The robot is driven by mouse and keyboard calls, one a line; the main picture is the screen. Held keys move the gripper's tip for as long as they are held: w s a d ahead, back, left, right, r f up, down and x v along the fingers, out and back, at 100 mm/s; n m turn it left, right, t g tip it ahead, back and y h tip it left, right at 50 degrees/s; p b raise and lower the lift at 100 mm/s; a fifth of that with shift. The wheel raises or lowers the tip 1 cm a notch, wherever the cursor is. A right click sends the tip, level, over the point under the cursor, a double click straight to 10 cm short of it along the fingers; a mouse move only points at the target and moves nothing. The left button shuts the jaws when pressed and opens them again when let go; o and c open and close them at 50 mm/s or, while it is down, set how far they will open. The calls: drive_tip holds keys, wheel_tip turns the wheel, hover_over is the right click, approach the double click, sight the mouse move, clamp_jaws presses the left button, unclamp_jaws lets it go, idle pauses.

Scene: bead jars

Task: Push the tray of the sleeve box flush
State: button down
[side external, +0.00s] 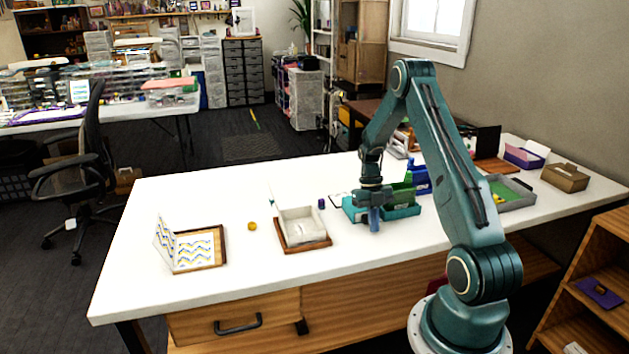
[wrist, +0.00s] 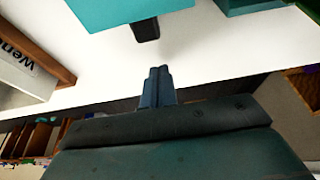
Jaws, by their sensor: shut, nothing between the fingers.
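The teal sleeve box (side external: 351,210) lies on the white table, partly hidden behind my gripper in the side view. In the wrist view its teal body (wrist: 125,10) is cut off by the top edge. A dark pull tab (wrist: 146,29) sticks out from its near side; I cannot tell how far the tray stands out of the sleeve. My gripper (side external: 374,222) points down at the table side of the box. In the wrist view its blue fingers (wrist: 157,85) are together and empty, with a gap of white table between them and the tab.
A white box on a wooden base (side external: 303,243) stands to the left, also in the wrist view (wrist: 65,74). A green-teal bin (side external: 405,212) stands close on the right. A grey tray (side external: 517,204) is farther right. The table front is clear.

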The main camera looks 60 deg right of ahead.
drive_tip(key=shift+s+a+r, duration=0.15)
drive_tip(key=shift+r, duration=0.05)
drive_tip(key=v, duration=0.9)
drive_tip(key=shift+r, duration=0.3)
drive_tip(key=w+a+r+n+t+h, duration=0.2)
drive_tip(key=a+r+n+t+h, duration=0.1)
drive_tip(key=a+r+n, duration=1.55)
drive_tip(key=s+a+n+t, duration=0.2)
drive_tip(key=s+a+n, duration=0.4)
drive_tip(key=n, duration=0.7)
drive_tip(key=s+a+r+n+t, duration=0.1)
drive_tip(key=s+a+n+t, duration=0.2)
drive_tip(key=s+a+n, duration=0.3)
drive_tip(key=a+n, duration=0.4)
drive_tip(key=n, duration=0.3)
drive_tip(key=shift+s+a+r, duration=0.15)
drive_tip(key=shift+a+r, duration=0.15)
drive_tip(key=shift+a, duration=0.05)
